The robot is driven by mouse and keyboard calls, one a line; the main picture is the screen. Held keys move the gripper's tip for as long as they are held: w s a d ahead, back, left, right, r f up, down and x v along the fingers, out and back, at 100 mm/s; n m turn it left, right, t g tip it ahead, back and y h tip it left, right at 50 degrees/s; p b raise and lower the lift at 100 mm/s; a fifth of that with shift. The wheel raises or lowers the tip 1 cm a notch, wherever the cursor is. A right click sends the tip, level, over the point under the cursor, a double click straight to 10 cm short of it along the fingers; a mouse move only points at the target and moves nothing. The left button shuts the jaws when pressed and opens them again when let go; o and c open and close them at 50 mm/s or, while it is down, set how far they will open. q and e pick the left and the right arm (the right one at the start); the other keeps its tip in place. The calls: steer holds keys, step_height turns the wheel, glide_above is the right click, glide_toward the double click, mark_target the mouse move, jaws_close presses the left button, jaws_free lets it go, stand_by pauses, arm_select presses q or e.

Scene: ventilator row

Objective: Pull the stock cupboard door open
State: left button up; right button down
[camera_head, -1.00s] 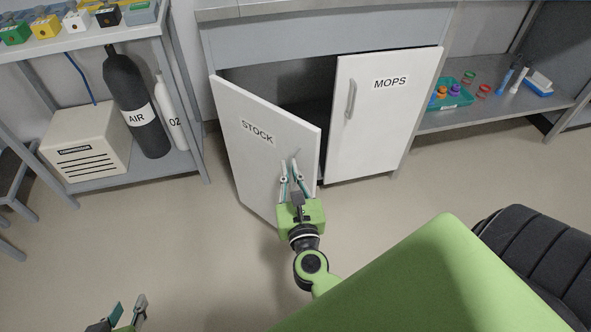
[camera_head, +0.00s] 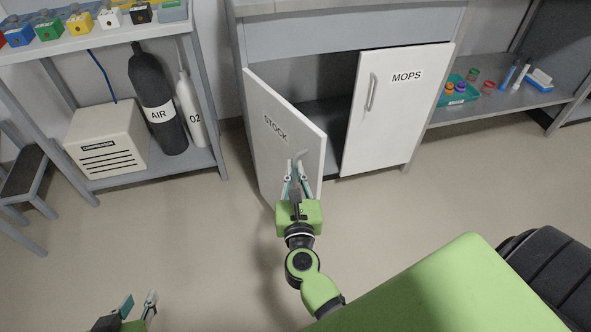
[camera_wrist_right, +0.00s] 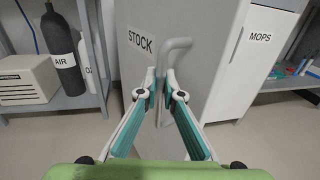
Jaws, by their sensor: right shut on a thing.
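The white STOCK door (camera_head: 270,150) stands part open, hinged at its left edge and swung out toward me; it also fills the middle of the right wrist view (camera_wrist_right: 140,70). Dark cupboard interior (camera_head: 320,110) shows behind it. My right gripper (camera_head: 298,170) is at the door's free edge side, its fingers shut on the grey door handle (camera_wrist_right: 180,47), whose upper bend shows above the fingertips in the right wrist view.
The MOPS door (camera_head: 400,115) beside it is closed. Left of the cupboard, a shelf unit holds the AIR cylinder (camera_head: 158,100), the O2 cylinder (camera_head: 190,115) and a compressor (camera_head: 105,140). A step stool (camera_head: 22,175) stands at far left. The floor (camera_head: 190,235) before the door is clear.

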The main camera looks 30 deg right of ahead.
steer(key=c, duration=2.5)
jaws_free()
steer(key=v, duration=1.2)
